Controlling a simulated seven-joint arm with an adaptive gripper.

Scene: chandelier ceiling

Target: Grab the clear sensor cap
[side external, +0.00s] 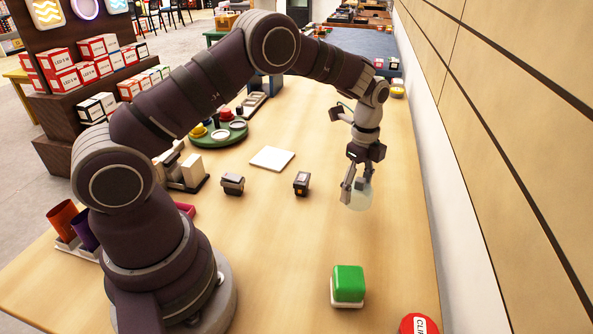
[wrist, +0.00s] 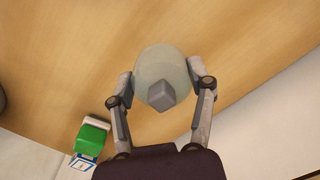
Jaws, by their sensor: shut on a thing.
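The clear sensor cap (side external: 356,193) is a pale, translucent round dome held at my gripper's fingertips. In the wrist view the cap (wrist: 162,68) sits between both fingers, with a small grey block (wrist: 162,95) showing at its middle. My gripper (side external: 357,190) is shut on the cap, one finger on each side, and points down at the right part of the table. My gripper also shows in the wrist view (wrist: 162,85). I cannot tell from these views whether the cap touches the table or hangs just above it.
A green-topped block (side external: 348,285) stands toward the front, with a red round thing (side external: 419,324) at the edge. Two small dark blocks (side external: 232,183) (side external: 301,183) and a white square plate (side external: 272,158) lie left of my gripper. A wall (side external: 500,150) runs along the right.

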